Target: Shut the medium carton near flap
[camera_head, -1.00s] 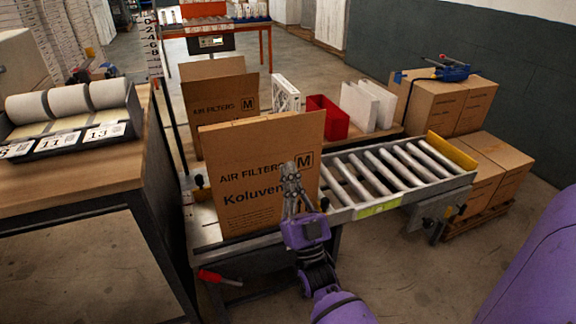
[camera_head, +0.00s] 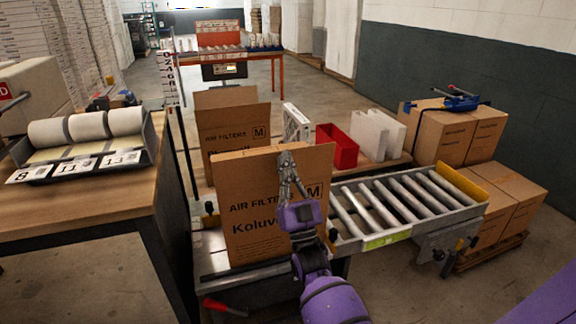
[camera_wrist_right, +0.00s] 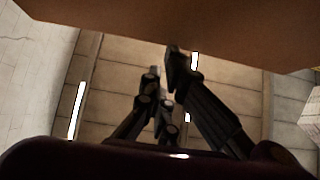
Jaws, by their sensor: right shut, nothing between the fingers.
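The medium carton (camera_head: 243,210) stands on the near end of the conveyor in the head view, its printed "AIR FILTERS" face with an M toward me. The tall front board reaches up to a straight top edge; I cannot make out where the near flap's fold lies. My right gripper (camera_head: 286,158) is shut and empty, pointing up in front of this board, with its fingertips about level with the top edge. In the right wrist view the gripper (camera_wrist_right: 168,62) has its fingers close below a brown cardboard panel (camera_wrist_right: 190,28). Contact cannot be told. My left gripper is out of view.
A second M carton (camera_head: 232,125) stands behind. A white filter (camera_head: 296,122), a red bin (camera_head: 337,147) and white panels (camera_head: 378,135) stand beyond the rollers (camera_head: 400,200). A workbench (camera_head: 100,205) is close on the left. Stacked boxes (camera_head: 442,135) stand right.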

